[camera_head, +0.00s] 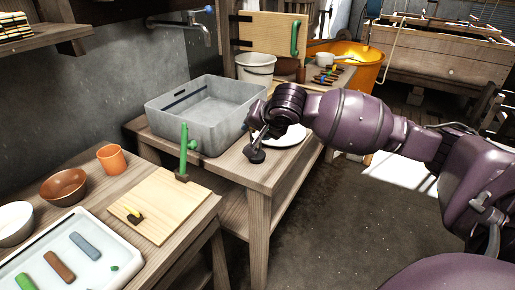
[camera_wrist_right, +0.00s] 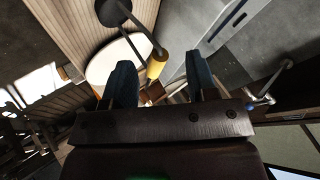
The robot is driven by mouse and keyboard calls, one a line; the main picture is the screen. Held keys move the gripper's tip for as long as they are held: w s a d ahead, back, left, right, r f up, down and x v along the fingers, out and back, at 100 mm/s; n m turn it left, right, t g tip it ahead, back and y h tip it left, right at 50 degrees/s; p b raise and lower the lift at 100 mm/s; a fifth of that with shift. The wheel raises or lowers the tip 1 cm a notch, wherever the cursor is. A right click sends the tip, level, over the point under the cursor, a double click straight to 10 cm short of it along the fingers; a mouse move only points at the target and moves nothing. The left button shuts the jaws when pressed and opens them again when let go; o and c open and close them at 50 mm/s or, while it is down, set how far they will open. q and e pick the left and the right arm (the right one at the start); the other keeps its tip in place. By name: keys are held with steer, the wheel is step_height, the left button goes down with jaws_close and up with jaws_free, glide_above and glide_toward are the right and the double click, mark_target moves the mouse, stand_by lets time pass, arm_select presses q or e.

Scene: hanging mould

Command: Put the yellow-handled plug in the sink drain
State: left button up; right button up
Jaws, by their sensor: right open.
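The yellow-handled plug shows in the right wrist view, its yellow handle (camera_wrist_right: 156,68) between my fingers, apart from both. My right gripper is open around the handle. The grey sink basin (camera_head: 172,128) stands on the table just left of the gripper; its drain is hidden. My left gripper is not in view.
A white plate (camera_head: 292,136) lies behind my right gripper. A cutting board (camera_head: 165,195) on the near table bears a small black-and-yellow thing (camera_head: 134,216) and a green upright handle (camera_head: 184,150). A tap (camera_head: 200,25) is above the basin. A white bucket (camera_head: 256,70) stands behind.

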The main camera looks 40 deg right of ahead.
step_height(320, 180, up, 4)
steer(key=d+m+g+h, duration=0.1)
steer(key=d+m, duration=0.1)
steer(key=m, duration=0.3)
steer(key=b+x, duration=0.1)
steer(key=x, duration=0.2)
steer(key=b+x, duration=0.2)
steer(key=x, duration=0.2)
steer(key=s+f+b+x, duration=0.1)
steer(key=b+x, duration=0.1)
steer(key=x, duration=0.1)
steer(key=shift+f, duration=0.1)
steer(key=shift+w+d+f, duration=0.1)
steer(key=shift+w+f, duration=0.1)
steer(key=shift+w, duration=0.1)
steer(key=shift+r, duration=0.3)
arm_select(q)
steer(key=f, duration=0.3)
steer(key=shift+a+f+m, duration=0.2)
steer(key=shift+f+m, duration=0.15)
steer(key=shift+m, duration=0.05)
arm_select(e)
jaws_close()
